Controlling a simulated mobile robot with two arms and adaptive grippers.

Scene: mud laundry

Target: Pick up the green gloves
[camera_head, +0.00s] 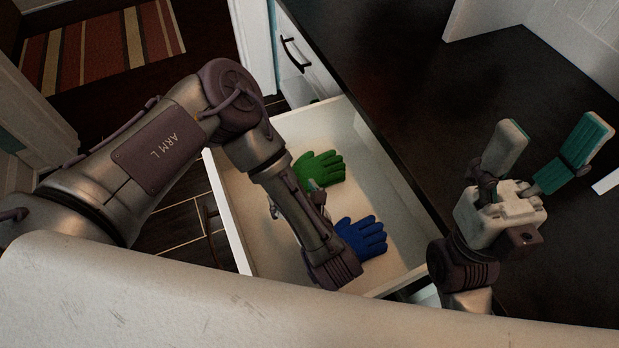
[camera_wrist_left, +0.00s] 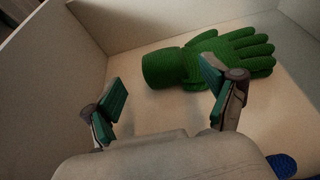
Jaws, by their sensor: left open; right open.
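The green gloves (camera_head: 322,168) lie flat in an open white drawer (camera_head: 230,205), near its back end in the head view. In the left wrist view the green gloves (camera_wrist_left: 208,58) lie ahead of my left gripper (camera_wrist_left: 165,103), cuff to the left and fingers to the right. My left gripper is open and empty; its right finger overlaps the gloves in the picture, and I cannot tell whether it touches. In the head view my left arm mostly hides that gripper. My right gripper (camera_head: 548,140) is open and empty above the dark countertop.
Blue gloves (camera_head: 362,238) lie in the same drawer, nearer the front, partly behind my left arm. The dark countertop (camera_head: 400,95) borders the drawer on the right. The drawer walls stand around the gloves. A striped rug (camera_head: 100,45) lies on the floor at upper left.

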